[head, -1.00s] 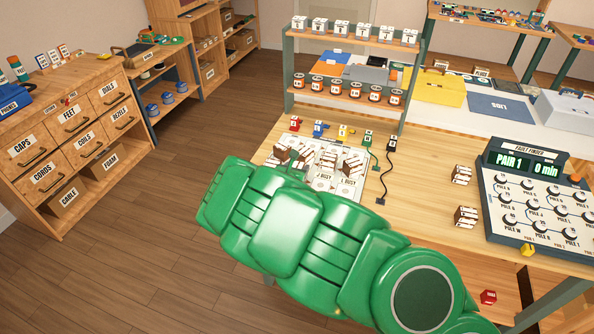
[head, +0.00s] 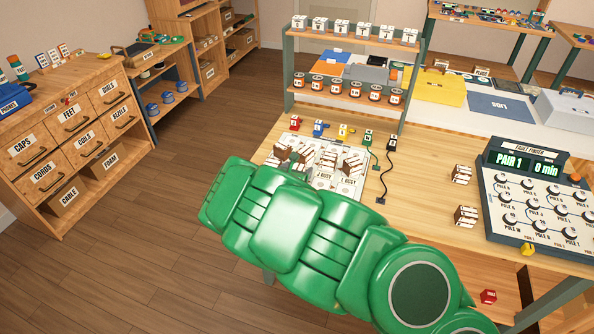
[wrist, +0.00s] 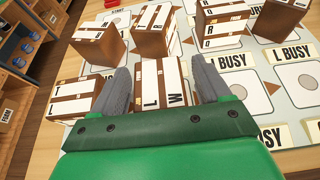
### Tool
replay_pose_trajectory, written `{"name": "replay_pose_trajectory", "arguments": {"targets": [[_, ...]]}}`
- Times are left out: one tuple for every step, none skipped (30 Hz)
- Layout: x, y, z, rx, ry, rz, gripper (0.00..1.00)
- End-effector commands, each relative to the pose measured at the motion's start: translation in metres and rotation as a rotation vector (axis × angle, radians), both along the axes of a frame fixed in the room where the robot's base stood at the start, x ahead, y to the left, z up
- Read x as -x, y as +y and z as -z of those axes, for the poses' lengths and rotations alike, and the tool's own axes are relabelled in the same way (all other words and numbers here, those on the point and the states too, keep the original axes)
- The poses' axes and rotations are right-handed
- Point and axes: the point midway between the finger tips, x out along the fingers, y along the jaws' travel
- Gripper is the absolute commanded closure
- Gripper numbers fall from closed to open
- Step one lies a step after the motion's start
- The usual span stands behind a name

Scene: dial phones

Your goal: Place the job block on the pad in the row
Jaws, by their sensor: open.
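My gripper (wrist: 163,76) is open in the wrist view, with its grey fingers on either side of a brown and white block (wrist: 160,82) marked L and W. Whether the fingers touch this block is hard to tell. The block stands on or just above a pale mat with rows of pads; its underside is hidden. An empty pad (wrist: 243,90) with an arrow lies to its right, beside a "L BUSY" label. In the head view my green arm hides the gripper and part of the mat (head: 351,184).
Other blocks stand close by: one to the left (wrist: 75,98), one behind it (wrist: 97,45), one straight behind (wrist: 156,30), one at back right (wrist: 222,22). Two more blocks (head: 465,215) stand by the fault finder panel (head: 535,205). A shelf rack (head: 345,68) stands behind the mat.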

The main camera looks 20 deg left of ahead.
Motion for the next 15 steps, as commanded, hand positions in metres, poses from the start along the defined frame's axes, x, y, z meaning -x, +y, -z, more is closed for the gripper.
{"name": "replay_pose_trajectory", "arguments": {"targets": [[0.0,0.0,-0.001,0.0,0.0,0.0,0.24],[0.0,0.0,-0.001,0.0,0.0,0.0,0.24],[0.0,0.0,-0.003,0.0,0.0,-0.001,0.24],[0.0,0.0,-0.004,0.0,0.0,-0.001,0.24],[0.002,0.001,-0.004,0.001,0.0,-0.002,0.24],[0.005,0.001,-0.005,0.001,0.0,-0.002,0.24],[0.008,0.001,-0.006,0.001,0.001,-0.002,0.24],[0.01,0.001,-0.007,0.002,0.001,-0.003,0.24],[0.015,0.001,-0.008,0.003,0.002,-0.004,0.24],[0.018,0.001,-0.009,0.003,0.002,-0.003,0.24],[0.021,0.001,-0.011,0.003,0.001,-0.003,0.24],[0.025,0.0,-0.013,0.003,0.0,-0.002,0.24],[0.029,0.0,-0.015,0.004,0.0,-0.002,0.24],[0.033,0.0,-0.017,0.004,-0.001,-0.003,0.24],[0.038,0.001,-0.02,0.003,-0.004,-0.003,0.24]]}}
